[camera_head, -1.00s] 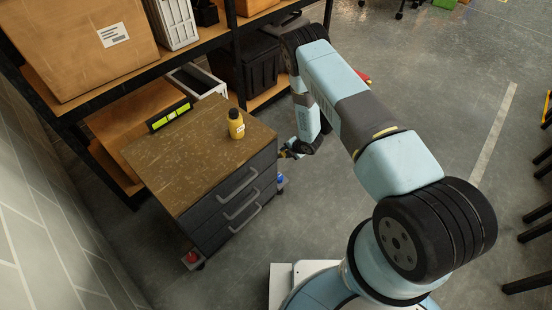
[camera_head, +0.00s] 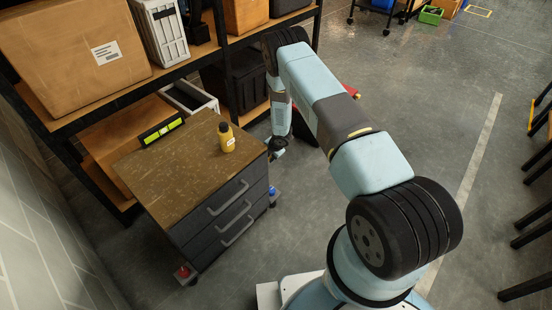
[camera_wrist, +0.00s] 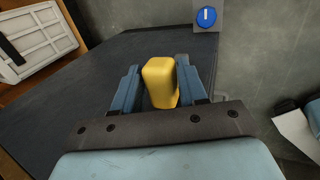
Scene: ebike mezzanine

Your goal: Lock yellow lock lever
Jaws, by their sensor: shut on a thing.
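In the wrist view a yellow block-like lever (camera_wrist: 160,82) stands between the two blue fingers of my gripper (camera_wrist: 157,80). The fingers are closed on its sides. A dark flat surface, seemingly the side of the drawer cabinet, lies behind it. In the head view my gripper (camera_head: 277,150) is low at the right side of the wood-topped cabinet (camera_head: 165,185). The yellow lever cannot be made out in that view, so its mounting and angle are unclear.
A yellow bottle (camera_head: 227,139) and a green level (camera_head: 161,131) sit on the cabinet top. Red (camera_head: 183,272) and blue (camera_head: 274,192) parts show at its base. A blue disc (camera_wrist: 206,17) is on a grey plate. Shelving (camera_head: 192,62) stands behind.

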